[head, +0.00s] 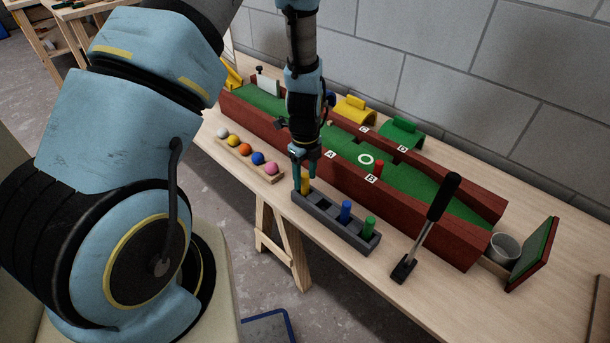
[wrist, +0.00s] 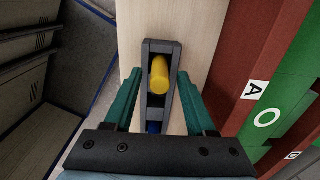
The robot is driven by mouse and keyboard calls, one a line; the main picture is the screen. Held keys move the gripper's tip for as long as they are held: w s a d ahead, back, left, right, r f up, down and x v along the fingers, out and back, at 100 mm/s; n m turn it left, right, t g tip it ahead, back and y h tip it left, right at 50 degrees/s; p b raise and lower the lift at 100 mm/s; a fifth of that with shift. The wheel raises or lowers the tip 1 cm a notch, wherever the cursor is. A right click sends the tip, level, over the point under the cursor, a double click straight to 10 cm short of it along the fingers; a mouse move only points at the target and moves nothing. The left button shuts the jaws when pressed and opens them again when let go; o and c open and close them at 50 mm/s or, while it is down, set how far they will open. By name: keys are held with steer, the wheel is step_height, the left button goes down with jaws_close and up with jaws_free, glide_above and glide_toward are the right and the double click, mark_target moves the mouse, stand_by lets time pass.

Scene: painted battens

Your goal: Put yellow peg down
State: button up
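The yellow peg (head: 305,184) stands in the end slot of the dark grey rack (head: 325,219), at the rack's left end in the head view. In the wrist view the yellow peg (wrist: 159,74) shows from above, with the rack (wrist: 148,47) around its base. My gripper (head: 304,175) is over that end of the rack, pointing down. In the wrist view its teal fingers (wrist: 159,77) are spread to either side of the peg, with a visible gap on both sides. The head view does not show the gaps clearly.
A blue peg (head: 346,211) and a green peg (head: 370,227) stand in the same rack. A red peg (head: 379,168) stands on the green lane beside label B. A mallet-like putter (head: 430,225) stands right of the rack. Coloured balls (head: 245,150) sit in a wooden holder to the left.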

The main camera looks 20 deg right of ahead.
step_height(320, 180, up, 12)
steer(key=b, duration=0.2)
steer(key=shift+r, duration=0.2)
stand_by(0.4)
steer(key=s+a+r+n, duration=0.2)
steer(key=a+r+n, duration=0.3)
steer(key=a+n, duration=0.7)
steer(key=s+a+r+n+t, duration=0.1)
steer(key=a+r+n, duration=0.3)
steer(key=a+n, duration=0.8)
steer(key=n, duration=0.5)
steer(key=shift+s+a+r+t, duration=0.3)
steer(key=shift+s+a+r, duration=0.05)
steer(key=shift+s, duration=0.05)
